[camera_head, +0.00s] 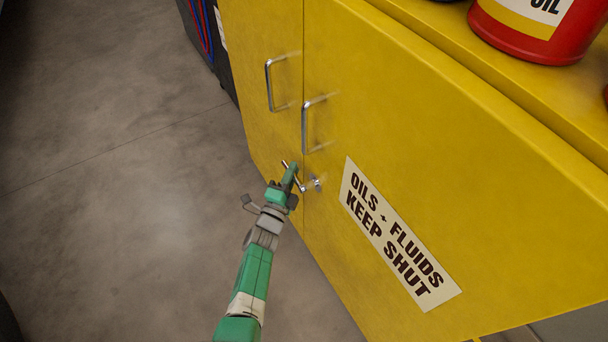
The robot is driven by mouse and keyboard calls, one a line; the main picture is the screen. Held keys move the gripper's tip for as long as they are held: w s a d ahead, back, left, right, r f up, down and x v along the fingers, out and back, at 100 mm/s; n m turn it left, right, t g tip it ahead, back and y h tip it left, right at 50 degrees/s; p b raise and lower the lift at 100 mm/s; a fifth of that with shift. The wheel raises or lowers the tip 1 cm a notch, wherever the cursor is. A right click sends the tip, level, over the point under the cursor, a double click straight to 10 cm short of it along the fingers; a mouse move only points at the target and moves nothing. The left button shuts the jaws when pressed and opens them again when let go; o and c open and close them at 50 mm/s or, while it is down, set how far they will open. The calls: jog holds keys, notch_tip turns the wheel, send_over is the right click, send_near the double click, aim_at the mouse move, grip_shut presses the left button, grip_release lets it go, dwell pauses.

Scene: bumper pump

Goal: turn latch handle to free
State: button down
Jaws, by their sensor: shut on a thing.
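A yellow cabinet (420,140) with two doors fills the right half of the view. Its doors look shut. A small metal latch handle (316,184) sits on the right door near the seam, below the two bar pulls. My gripper (292,170) is at the latch and shut on a part of it. The gripper's fingers cover part of the handle, so its exact angle is hard to tell. My green and grey arm reaches up to it from the bottom of the view.
Two chrome bar pulls, the left (269,86) and the right (305,125), stand out just above the latch. A sign (396,235) is on the right door. A red oil container (525,35) stands on the cabinet top. Bare concrete floor (110,190) lies left.

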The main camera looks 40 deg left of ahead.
jog(key=shift+r, duration=0.1)
jog(key=c, duration=1.4)
grip_release()
jog(key=p+v, duration=0.4)
jog(key=v, duration=0.3)
jog(key=shift+s+d, duration=0.15)
jog(key=shift+s, duration=0.25)
